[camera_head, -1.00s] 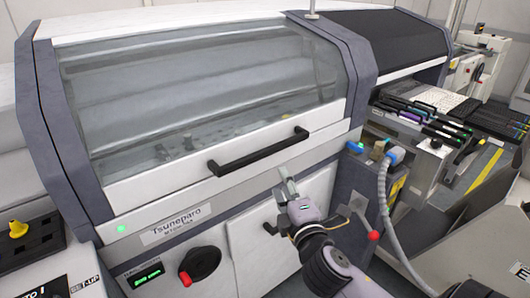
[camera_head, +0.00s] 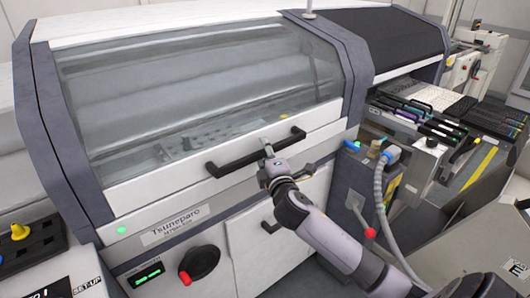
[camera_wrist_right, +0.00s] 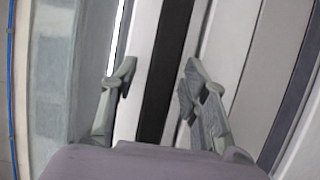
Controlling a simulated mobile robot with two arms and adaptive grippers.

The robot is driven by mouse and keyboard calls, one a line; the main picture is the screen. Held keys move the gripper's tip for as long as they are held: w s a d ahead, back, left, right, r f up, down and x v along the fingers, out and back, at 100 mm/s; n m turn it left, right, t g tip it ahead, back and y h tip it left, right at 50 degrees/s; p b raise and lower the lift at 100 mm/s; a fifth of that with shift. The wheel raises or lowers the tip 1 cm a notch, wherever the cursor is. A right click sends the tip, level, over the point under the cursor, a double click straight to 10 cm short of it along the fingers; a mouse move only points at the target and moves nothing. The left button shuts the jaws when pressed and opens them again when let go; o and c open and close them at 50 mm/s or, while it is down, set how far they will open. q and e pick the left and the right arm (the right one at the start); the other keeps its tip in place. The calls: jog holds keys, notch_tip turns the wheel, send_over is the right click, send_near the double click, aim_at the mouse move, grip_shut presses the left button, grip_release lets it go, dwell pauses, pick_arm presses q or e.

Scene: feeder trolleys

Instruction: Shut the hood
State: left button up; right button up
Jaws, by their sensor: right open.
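The hood (camera_head: 200,85) of the machine is a curved clear window in a white and grey frame. Its lower edge sits low against the white front panel; I cannot tell if a gap is left. A black bar handle (camera_head: 240,157) runs along its lower white strip. My right gripper (camera_head: 268,153) is at the right half of the handle. In the right wrist view the open fingers (camera_wrist_right: 155,90) stand on either side of the black handle (camera_wrist_right: 166,70), apart from it. My left gripper is not in view.
A red-tipped black rotary switch (camera_head: 200,264) and a green display are on the lower front. A grey hose (camera_head: 383,200) with a blue plug hangs at the right. Feeders (camera_head: 430,122) fill the trolley at the right. A yellow knob (camera_head: 19,231) stands at the far left.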

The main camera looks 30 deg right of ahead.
jog(key=shift+c, duration=0.3)
grip_shut()
dwell(0.6)
